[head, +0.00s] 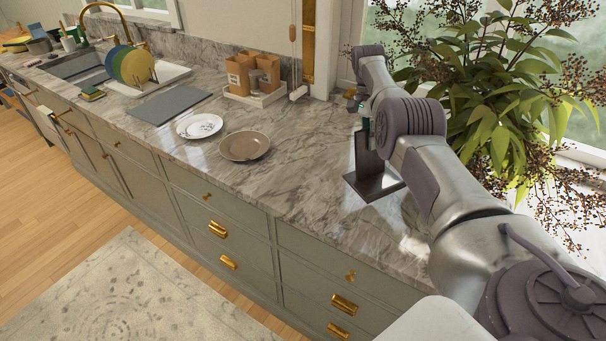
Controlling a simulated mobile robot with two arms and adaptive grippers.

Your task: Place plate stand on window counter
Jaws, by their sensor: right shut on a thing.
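The plate stand (372,183) is dark, with a flat base and an upright back panel. It is upright at the right part of the marble window counter (310,190), its base at or just above the surface; I cannot tell whether it touches. My right gripper (365,131) is at the top of the stand's upright panel and shut on it. The arm's wrist partly hides the fingers. My left gripper is not in view.
A brown plate (245,146) and a white patterned plate (199,126) lie left of the stand. A leafy plant (500,100) crowds the right side by the window. A grey mat (168,104), cardboard boxes (252,74) and a sink (84,66) are further back. Marble around the stand's left is clear.

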